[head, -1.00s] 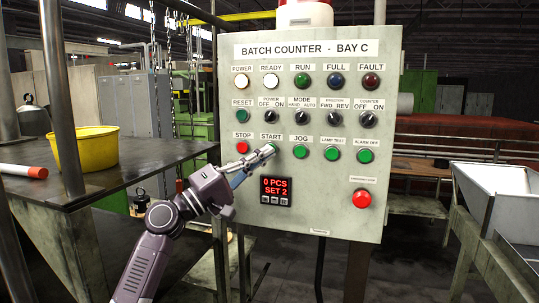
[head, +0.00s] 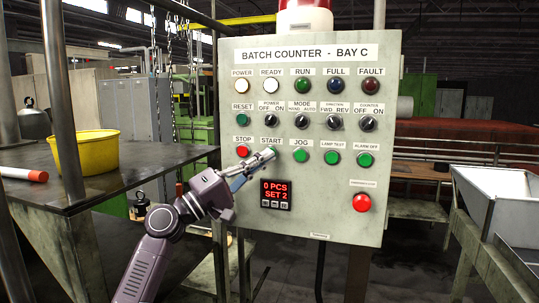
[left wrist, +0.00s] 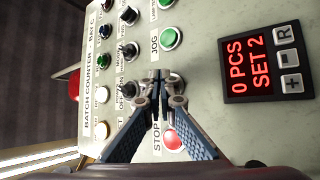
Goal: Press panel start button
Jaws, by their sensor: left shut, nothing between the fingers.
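The grey control panel (head: 318,215) reads BATCH COUNTER - BAY C. The START label (head: 271,140) is in its lower button row, between the red STOP button (head: 242,151) and the green JOG button (head: 301,155). My left gripper (head: 271,153) is shut and empty, with its tips at the START button, which they mostly cover. In the left wrist view the closed fingertips (left wrist: 165,79) lie over the START spot, between STOP (left wrist: 173,139) and JOG (left wrist: 172,38). I cannot tell whether they touch or press the button. My right gripper is not in view.
The red display (head: 275,194) reads 0 PCS, SET 2. A red button (head: 361,202) sits at the panel's lower right. On the left, a dark table (head: 120,178) holds a yellow tub (head: 86,153). A metal hopper (head: 495,180) stands at the right.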

